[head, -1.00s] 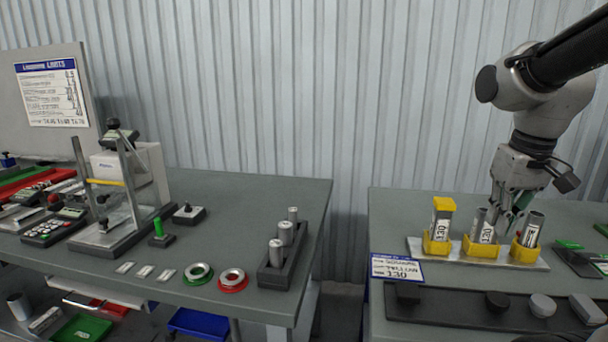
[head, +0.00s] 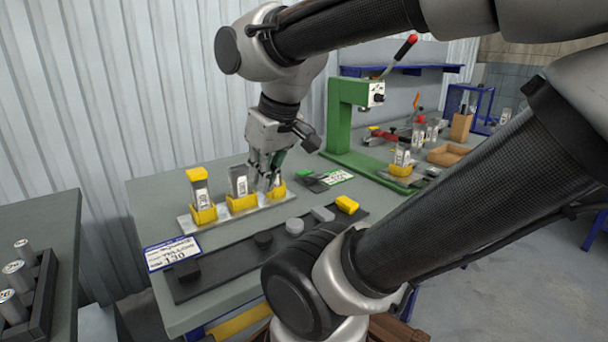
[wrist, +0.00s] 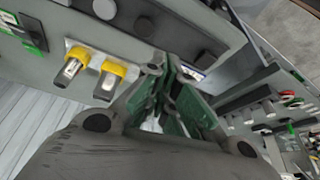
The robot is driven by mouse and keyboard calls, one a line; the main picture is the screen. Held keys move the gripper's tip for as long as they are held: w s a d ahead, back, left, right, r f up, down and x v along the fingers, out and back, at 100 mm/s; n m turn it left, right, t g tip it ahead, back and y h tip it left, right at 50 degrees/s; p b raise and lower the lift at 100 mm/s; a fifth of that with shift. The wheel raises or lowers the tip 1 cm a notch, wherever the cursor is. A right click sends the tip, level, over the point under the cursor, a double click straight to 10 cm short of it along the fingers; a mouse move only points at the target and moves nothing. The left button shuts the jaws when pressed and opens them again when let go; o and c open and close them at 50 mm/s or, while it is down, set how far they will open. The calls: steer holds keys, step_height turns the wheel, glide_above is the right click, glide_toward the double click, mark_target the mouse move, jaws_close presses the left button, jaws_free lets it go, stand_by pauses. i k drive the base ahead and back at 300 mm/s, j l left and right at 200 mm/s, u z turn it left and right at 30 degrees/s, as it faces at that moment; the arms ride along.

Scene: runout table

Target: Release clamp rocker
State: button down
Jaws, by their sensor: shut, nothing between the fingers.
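I cannot single out a clamp rocker in these views. A pale plate (head: 222,219) carries three yellow holders with labelled metal cylinders: the left holder (head: 204,214), the middle holder (head: 241,203) and the right holder (head: 277,191). The left cylinder has a yellow cap (head: 197,174). My gripper (head: 266,184) points down at the right holder and partly hides it and its cylinder; contact cannot be told. My gripper's green-padded fingers also show in the wrist view (wrist: 172,95), shut with nothing between them. Two yellow holders show beside them there.
A green press (head: 350,115) with a red-tipped lever (head: 405,47) stands behind right. A dark strip (head: 220,272) with several round and oblong pieces and a yellow block (head: 347,204) lies in front. A gap separates the left table (head: 55,225).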

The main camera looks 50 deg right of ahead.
mark_target(306, 173)
steer(key=l+z, duration=0.35)
steer(key=l, duration=0.9)
